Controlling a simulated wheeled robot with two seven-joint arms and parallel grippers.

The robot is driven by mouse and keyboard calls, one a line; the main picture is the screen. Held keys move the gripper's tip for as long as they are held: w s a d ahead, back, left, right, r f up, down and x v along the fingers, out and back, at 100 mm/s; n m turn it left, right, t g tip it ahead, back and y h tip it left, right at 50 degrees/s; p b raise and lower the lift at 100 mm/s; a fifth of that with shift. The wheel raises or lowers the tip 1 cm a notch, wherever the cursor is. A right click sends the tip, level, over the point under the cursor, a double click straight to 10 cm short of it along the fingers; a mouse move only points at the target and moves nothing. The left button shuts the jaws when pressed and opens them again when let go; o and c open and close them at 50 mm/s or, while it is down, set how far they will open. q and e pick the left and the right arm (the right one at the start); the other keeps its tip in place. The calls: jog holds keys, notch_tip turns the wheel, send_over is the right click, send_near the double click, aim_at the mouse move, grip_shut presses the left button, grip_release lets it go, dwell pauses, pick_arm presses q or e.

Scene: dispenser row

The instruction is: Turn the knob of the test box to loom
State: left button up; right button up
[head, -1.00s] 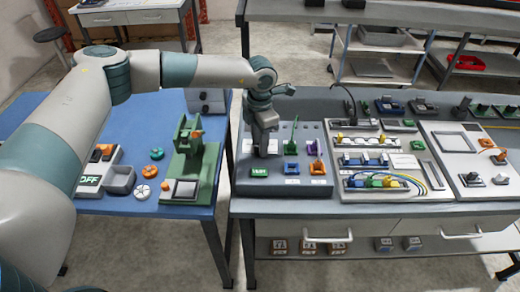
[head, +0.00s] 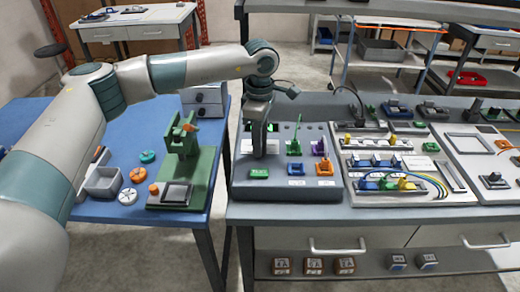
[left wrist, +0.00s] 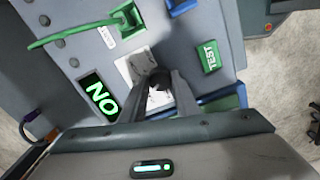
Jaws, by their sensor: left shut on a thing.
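The grey test box (head: 310,180) stands on the right-hand bench. Its green TEST button (head: 259,173) is at the front left and also shows in the left wrist view (left wrist: 209,57). My left gripper (head: 259,153) points down over the box's left part. In the left wrist view its fingers (left wrist: 160,95) are shut on a dark knob (left wrist: 158,78) above a white label plate (left wrist: 134,66). The fingers hide much of the knob and the label, so I cannot read its setting. A green-lit display (left wrist: 101,97) is beside the plate. My right gripper is out of view.
A green lead stands in a green socket (head: 294,148), with purple (head: 319,148), blue (head: 296,169) and orange (head: 324,167) parts close by. A panel with coloured plugs (head: 390,185) is to the right. A green fixture (head: 190,170) stands on the blue table to the left.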

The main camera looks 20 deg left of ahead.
pick_arm(q)
jog(key=m+b, duration=0.2)
jog(key=m, duration=0.1)
jog(key=shift+f+b, duration=0.1)
jog(key=shift+b, duration=0.3)
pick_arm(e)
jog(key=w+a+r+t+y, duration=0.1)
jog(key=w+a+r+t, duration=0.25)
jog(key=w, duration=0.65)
pick_arm(q)
jog(key=m+b, duration=0.3)
jog(key=m, duration=0.1)
jog(key=m+b, duration=0.1)
jog(key=m, duration=0.2)
jog(key=shift+m+b, duration=0.35)
jog(key=shift+m, duration=0.05)
jog(key=shift+m+b, duration=0.55)
jog(key=shift+m, duration=1.35)
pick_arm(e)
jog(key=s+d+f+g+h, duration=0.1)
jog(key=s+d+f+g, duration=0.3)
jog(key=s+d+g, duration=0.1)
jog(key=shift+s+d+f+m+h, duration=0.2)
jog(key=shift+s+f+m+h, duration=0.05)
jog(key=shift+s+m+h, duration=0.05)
pick_arm(q)
jog(key=shift+r, duration=0.2)
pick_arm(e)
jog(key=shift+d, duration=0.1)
